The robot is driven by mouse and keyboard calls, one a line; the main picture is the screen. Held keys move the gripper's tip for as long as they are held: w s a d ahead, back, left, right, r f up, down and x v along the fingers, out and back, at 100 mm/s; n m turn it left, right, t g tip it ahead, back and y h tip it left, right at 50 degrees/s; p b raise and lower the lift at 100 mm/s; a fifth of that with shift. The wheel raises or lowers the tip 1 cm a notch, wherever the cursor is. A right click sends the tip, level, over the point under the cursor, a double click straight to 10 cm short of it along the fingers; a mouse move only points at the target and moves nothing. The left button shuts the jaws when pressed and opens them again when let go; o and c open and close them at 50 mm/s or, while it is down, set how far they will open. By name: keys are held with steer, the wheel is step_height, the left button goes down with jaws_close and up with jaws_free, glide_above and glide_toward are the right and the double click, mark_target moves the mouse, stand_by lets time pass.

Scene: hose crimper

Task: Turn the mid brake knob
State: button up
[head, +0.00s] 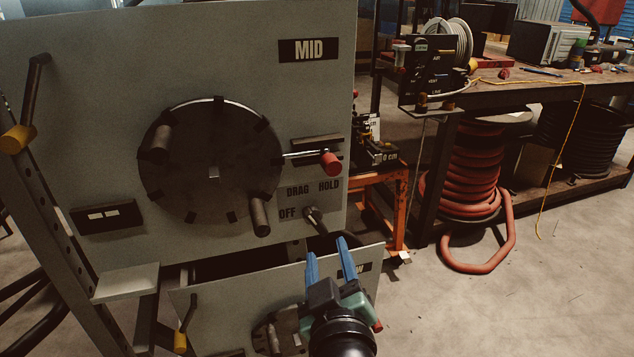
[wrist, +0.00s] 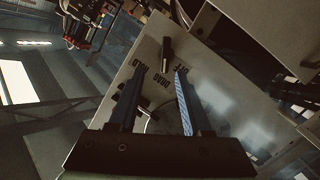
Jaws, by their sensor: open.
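The mid brake knob (head: 316,219) is a small dark lever-like knob on the lower right of the grey MID panel (head: 90,130). OFF is printed to its left, and DRAG and HOLD above it. I cannot tell which label it is set to. In the wrist view the knob (wrist: 166,51) shows as a dark bar past the fingertips, roughly between their lines. My gripper (head: 326,247) has two blue fingers, open and empty. In the head view they point up toward the knob from just below it. The gripper (wrist: 160,72) appears apart from the knob in the wrist view.
A round dark reel disc (head: 212,172) with handles fills the panel's middle. A red-knobbed lever (head: 331,163) sticks out above the brake knob. A lower grey panel (head: 225,310) lies beneath. To the right are an orange stand (head: 400,200), a red hose coil (head: 470,180) and a workbench.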

mark_target(316, 225)
steer(key=w+p, duration=0.3)
steer(key=w+a+f+g+p, duration=0.1)
steer(key=w+p, duration=0.2)
steer(key=w+n+g+p, duration=0.1)
steer(key=w+p, duration=0.2)
steer(key=p, duration=0.1)
steer(key=shift+w+a+f, duration=0.1)
steer(key=shift+a+f, duration=0.2)
stand_by(0.5)
steer(key=shift+c, duration=0.3)
jaws_close()
